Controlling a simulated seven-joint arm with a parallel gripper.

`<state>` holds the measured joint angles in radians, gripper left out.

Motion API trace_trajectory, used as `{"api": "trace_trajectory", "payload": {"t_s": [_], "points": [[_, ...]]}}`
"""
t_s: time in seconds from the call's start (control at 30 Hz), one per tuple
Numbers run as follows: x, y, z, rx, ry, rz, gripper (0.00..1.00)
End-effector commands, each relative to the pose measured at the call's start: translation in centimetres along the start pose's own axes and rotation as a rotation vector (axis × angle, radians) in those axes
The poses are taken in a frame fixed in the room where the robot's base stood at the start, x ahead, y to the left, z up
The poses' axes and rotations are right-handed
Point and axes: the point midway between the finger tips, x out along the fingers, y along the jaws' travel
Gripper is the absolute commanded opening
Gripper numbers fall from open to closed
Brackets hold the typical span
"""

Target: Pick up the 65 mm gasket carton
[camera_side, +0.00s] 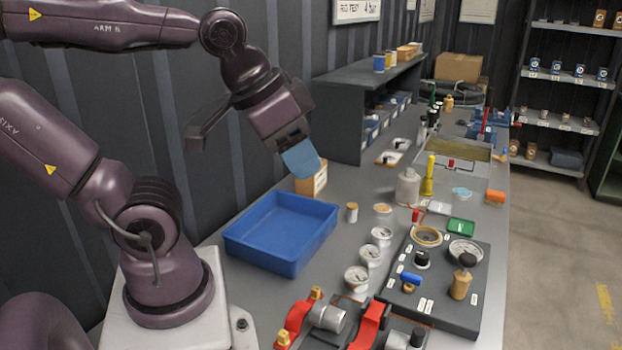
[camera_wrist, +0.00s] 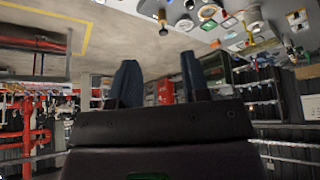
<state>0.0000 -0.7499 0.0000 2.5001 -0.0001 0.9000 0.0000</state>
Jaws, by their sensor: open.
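A small tan carton (camera_side: 316,184) with a pale label stands on the bench, just behind the blue tray's far right corner in the side view. Its print is too small to read, so I cannot confirm the 65 mm marking. My gripper (camera_side: 303,162) points down toward it, and its blue fingers cover the carton's upper left part in the picture. Whether they touch it I cannot tell. In the wrist view the two fingers of my gripper (camera_wrist: 158,75) stand apart with nothing between them.
An empty blue tray (camera_side: 262,262) lies in front of the carton. A grey shelf unit (camera_side: 338,118) stands close behind it. Several gauges, a small jar (camera_side: 352,212) and a grey fitting panel (camera_side: 452,300) crowd the bench to the right and front.

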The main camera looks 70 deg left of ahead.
Motion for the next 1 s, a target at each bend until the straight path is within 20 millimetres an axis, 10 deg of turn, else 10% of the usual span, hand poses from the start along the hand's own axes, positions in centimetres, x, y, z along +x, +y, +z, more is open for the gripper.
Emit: {"api": "trace_trajectory", "payload": {"t_s": [0.3,0.73,1.0], "points": [[0.0,0.0,0.0,0.0,0.0,0.0,0.99],[1.6,-1.5,-2.2,0.059,0.019,-0.012,0.99],[9.1,-10.4,-8.1,0.338,0.074,-0.171,0.99]]}}
